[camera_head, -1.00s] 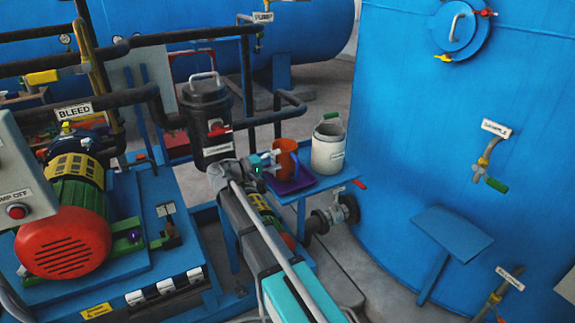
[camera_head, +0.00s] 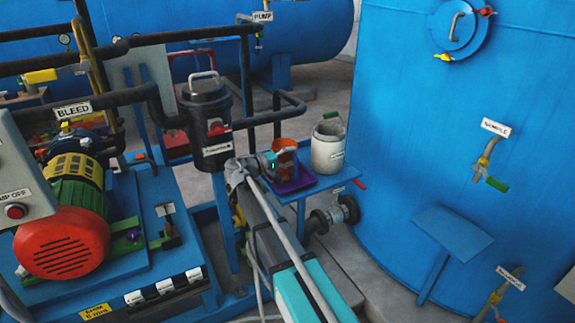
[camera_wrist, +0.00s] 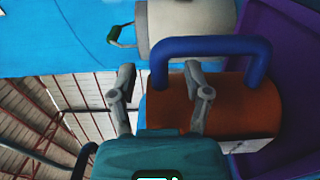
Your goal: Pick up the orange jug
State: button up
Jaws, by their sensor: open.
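The orange jug (camera_head: 288,146) stands on a purple tray (camera_head: 293,188) on a small blue stand. In the wrist view the jug (camera_wrist: 240,105) appears sideways, with its blue handle (camera_wrist: 212,46) arching toward the top. My gripper (camera_head: 270,160) is at the jug's left side in the head view and hides part of it. In the wrist view my gripper's (camera_wrist: 161,92) two fingers are apart. One finger lies over the orange body near the handle's opening, the other is left of the jug, with one leg of the handle between them. Contact cannot be told.
A white can (camera_head: 328,152) stands close behind and right of the jug. A black lidded canister (camera_head: 208,125) is to the left, with a dark pipe rail (camera_head: 265,117) behind. The large blue tank (camera_head: 440,140) fills the right side.

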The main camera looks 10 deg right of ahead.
jog(key=shift+w+d, duration=0.15)
jog(key=shift+d, duration=0.25)
grip_shut()
dwell(0.4)
